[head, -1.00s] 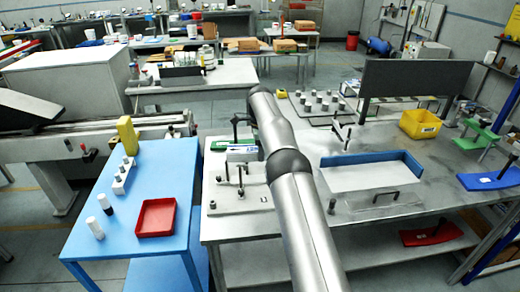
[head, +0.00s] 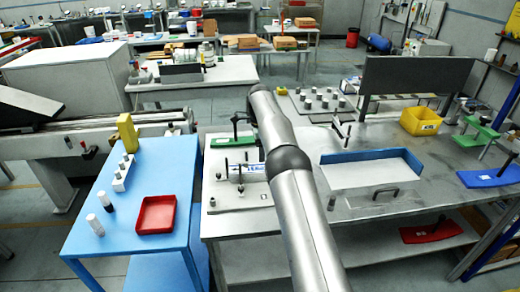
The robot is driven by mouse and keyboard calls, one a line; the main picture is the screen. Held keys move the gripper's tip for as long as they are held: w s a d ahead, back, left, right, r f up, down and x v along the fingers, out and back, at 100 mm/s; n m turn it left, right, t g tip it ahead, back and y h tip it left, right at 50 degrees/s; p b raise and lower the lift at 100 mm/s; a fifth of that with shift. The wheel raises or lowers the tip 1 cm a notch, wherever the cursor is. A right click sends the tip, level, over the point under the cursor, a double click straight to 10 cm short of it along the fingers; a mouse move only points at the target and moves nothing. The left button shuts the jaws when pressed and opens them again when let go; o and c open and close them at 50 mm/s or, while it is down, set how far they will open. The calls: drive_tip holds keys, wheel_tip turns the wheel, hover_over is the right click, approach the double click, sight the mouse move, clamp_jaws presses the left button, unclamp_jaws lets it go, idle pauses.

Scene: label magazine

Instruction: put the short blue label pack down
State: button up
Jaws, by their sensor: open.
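A short white pack with blue marking (head: 250,172) sits low among the upright posts of a pale fixture plate (head: 228,197) on the grey bench. My arm hides its right end. A green pack or strip (head: 232,142) lies just behind it, beside a black T-shaped handle.
A blue side table (head: 130,228) holds a red tray (head: 157,214), a yellow block (head: 127,133) and small cylinders. Right of my arm are a blue-walled white tray (head: 368,176), a yellow bin (head: 420,122) and a dark upright panel (head: 415,78).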

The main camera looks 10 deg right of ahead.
drive_tip(key=s+d+r+n, duration=0.1)
drive_tip(key=s+r+n, duration=0.55)
drive_tip(key=r, duration=0.85)
drive_tip(key=s+r+n+t, duration=0.1)
drive_tip(key=s+r+n, duration=0.25)
drive_tip(key=s, duration=1.15)
drive_tip(key=s+f+n, duration=0.4)
drive_tip(key=s, duration=1)
drive_tip(key=s+a+f+n, duration=0.1)
drive_tip(key=s+f+n, duration=0.3)
drive_tip(key=s, duration=1.1)
drive_tip(key=shift+f, duration=0.45)
drive_tip(key=shift+f, duration=0.1)
wheel_tip(320, 180, down, 6)
drive_tip(key=b, duration=0.4)
drive_tip(key=shift+r, duration=0.2)
